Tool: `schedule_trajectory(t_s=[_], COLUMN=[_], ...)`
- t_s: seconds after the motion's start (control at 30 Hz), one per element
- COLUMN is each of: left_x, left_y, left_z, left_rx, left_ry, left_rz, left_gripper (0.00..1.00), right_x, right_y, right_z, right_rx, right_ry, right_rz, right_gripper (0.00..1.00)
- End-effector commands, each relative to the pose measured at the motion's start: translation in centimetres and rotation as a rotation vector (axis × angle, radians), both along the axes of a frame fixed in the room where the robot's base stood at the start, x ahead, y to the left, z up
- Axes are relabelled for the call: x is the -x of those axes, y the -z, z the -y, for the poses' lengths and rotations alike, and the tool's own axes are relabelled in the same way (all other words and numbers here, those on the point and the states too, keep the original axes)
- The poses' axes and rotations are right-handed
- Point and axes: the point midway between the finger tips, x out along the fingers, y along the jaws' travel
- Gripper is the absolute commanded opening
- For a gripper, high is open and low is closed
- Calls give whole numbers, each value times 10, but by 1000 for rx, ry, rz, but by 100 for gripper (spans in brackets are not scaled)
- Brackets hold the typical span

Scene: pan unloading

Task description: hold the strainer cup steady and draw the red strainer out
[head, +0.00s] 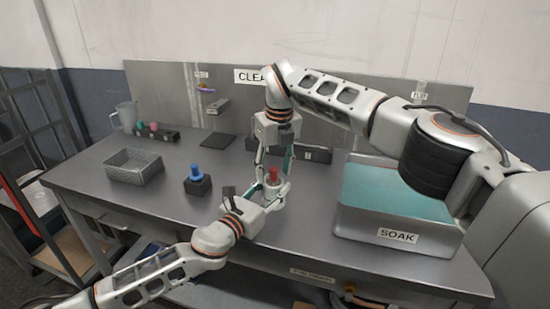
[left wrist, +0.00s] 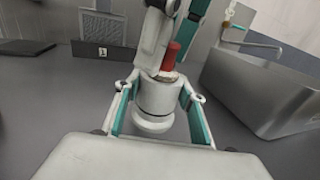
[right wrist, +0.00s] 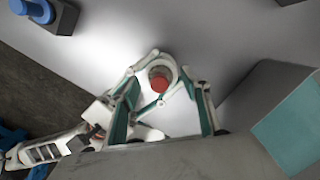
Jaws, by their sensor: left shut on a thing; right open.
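The red strainer (head: 273,174) stands upright in the white strainer cup (head: 272,195) on the table, with its red top showing above the rim. My left gripper (head: 275,192) is shut around the cup from the front, a finger on each side; the cup also shows in the left wrist view (left wrist: 156,98). My right gripper (head: 273,172) points down from above, open, with its fingers around the strainer's top. In the right wrist view the red top (right wrist: 159,84) lies near the open fingertips. I cannot tell whether a right finger touches it.
A teal-filled bin marked SOAK (head: 396,236) stands to the right. A blue strainer (head: 196,171) in a dark block is left of the cup. A wire basket (head: 133,167) and a clear jug (head: 126,115) are farther left. Bare table lies between basket and block.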

Motion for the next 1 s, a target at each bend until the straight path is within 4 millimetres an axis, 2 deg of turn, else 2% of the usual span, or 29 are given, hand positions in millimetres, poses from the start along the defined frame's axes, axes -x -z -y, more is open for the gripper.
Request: schedule_trajectory(t_s=[0.13, 0.43, 0.47, 0.6, 0.67, 0.7, 0.8, 1.0], left_x=[0, 0, 0, 0, 0, 0, 0, 0], left_y=[1, 1, 1, 1, 1, 1, 1, 1], left_z=[0, 0, 0, 0, 0, 0, 0, 0], left_rx=[-1, -1, -1, -1, -1, -1, -1, -1], left_ry=[0, 0, 0, 0, 0, 0, 0, 0], left_rz=[-1, -1, -1, -1, -1, -1, -1, -1], left_gripper=[14, 14, 14, 14, 14, 14, 14, 14], right_x=[-1, -1, -1, -1, -1, -1, -1, -1], right_y=[9, 10, 10, 10, 10, 10, 10, 9], right_z=[-1, -1, -1, -1, -1, -1, -1, -1], right_rx=[-1, -1, -1, 0, 0, 0, 0, 0], right_ry=[1, 0, 0, 0, 0, 0, 0, 0], right_rz=[-2, 0, 0, 0, 0, 0, 0, 0], right_gripper=[47, 47, 42, 6, 6, 25, 3, 3])
